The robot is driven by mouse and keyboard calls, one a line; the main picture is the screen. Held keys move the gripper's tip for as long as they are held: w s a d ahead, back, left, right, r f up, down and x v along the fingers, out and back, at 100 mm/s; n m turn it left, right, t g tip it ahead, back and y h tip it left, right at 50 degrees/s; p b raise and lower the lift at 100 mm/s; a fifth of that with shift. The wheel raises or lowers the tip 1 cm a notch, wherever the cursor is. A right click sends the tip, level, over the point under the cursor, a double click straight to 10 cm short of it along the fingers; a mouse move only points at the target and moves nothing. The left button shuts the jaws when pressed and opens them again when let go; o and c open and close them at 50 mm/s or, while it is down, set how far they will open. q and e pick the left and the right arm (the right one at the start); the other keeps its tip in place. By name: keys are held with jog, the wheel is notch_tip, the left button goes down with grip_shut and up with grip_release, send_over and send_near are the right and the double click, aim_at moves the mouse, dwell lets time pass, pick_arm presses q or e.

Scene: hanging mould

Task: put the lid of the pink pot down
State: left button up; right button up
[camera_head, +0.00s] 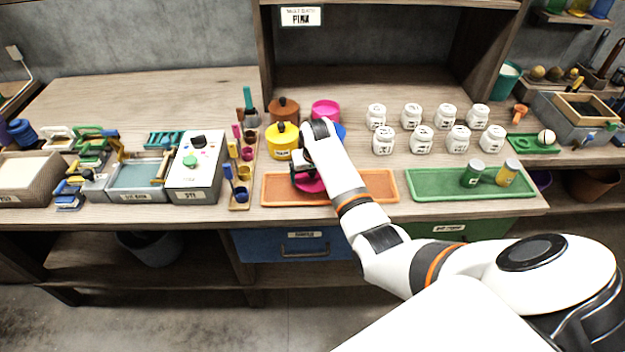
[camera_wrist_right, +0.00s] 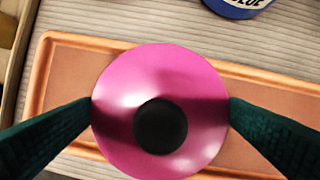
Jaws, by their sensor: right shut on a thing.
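The pink lid (camera_head: 314,186), round with a black knob, is over the left part of the orange tray (camera_head: 378,188). In the right wrist view the lid (camera_wrist_right: 112,90) fills the middle, with the dark finger pads at its left and right edges. My right gripper (camera_head: 306,176) is shut on the lid; its fingers also show in the wrist view (camera_wrist_right: 160,112). I cannot tell whether the lid touches the tray. The pink pot (camera_head: 326,110) stands lidless at the back, behind my right gripper. My left gripper is not in view.
The yellow pot (camera_head: 281,144) and brown pot (camera_head: 284,109) stand close behind the tray. A blue pot (camera_wrist_right: 238,8) is partly hidden by my arm in the head view. White jars (camera_head: 421,139) stand to the right. The tray's right part is clear.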

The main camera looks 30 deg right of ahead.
aim_at(315, 186)
notch_tip(315, 186, down, 3)
jog(key=shift+r, duration=0.15)
jog(key=o, duration=0.6)
jog(key=v, duration=1.2)
jog(key=shift+r, duration=0.1)
